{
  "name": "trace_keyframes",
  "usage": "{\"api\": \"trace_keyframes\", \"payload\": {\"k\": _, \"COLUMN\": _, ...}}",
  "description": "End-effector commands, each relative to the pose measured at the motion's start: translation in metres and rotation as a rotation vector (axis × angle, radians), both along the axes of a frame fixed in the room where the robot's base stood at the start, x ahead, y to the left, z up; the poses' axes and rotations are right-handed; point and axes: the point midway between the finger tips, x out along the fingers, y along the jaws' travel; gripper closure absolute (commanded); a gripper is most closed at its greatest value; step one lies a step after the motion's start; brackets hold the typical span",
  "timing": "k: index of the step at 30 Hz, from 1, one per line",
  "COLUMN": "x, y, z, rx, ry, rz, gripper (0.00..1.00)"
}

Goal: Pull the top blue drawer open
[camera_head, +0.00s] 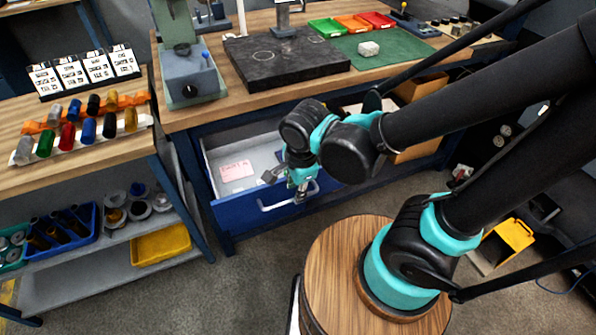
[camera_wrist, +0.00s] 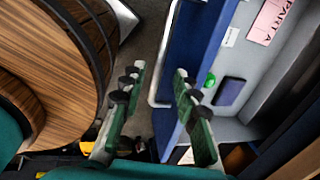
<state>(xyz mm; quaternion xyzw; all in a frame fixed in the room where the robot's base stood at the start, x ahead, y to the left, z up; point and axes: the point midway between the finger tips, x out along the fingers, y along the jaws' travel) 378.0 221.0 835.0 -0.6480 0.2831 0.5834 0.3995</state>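The top blue drawer (camera_head: 232,211) stands pulled out from under the bench, its grey inside showing in the head view. Its blue front also shows in the wrist view (camera_wrist: 203,45). The pale bar handle (camera_head: 272,207) runs along the front; in the wrist view the handle (camera_wrist: 157,75) lies in the gap between my fingertips. My gripper (camera_head: 301,184) is at the right part of the handle. In the wrist view my gripper (camera_wrist: 160,72) has its fingers spread, with visible space beside the bar. Contact with the handle cannot be told.
A pink label (camera_head: 236,171) lies in the drawer; a dark block (camera_wrist: 230,91) also shows there. A round wooden-topped stand (camera_head: 335,250) is in front, close to my arm. A shelf unit with a yellow tray (camera_head: 160,244) stands left. Grey floor is clear between them.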

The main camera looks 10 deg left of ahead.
Motion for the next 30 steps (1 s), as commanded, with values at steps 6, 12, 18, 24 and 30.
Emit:
{"api": "trace_keyframes", "payload": {"k": 6, "x": -0.004, "y": -0.003, "z": 0.024, "rx": 0.000, "ry": 0.000, "rz": 0.000, "gripper": 0.69}}
{"api": "trace_keyframes", "payload": {"k": 12, "x": -0.008, "y": -0.005, "z": 0.048, "rx": 0.000, "ry": 0.000, "rz": -0.001, "gripper": 0.69}}
{"api": "trace_keyframes", "payload": {"k": 18, "x": -0.011, "y": -0.007, "z": 0.070, "rx": 0.000, "ry": 0.000, "rz": 0.000, "gripper": 0.69}}
{"api": "trace_keyframes", "payload": {"k": 24, "x": -0.013, "y": -0.008, "z": 0.083, "rx": 0.000, "ry": 0.000, "rz": 0.000, "gripper": 0.69}}
{"api": "trace_keyframes", "payload": {"k": 30, "x": -0.014, "y": -0.009, "z": 0.086, "rx": 0.000, "ry": 0.000, "rz": 0.000, "gripper": 0.69}}
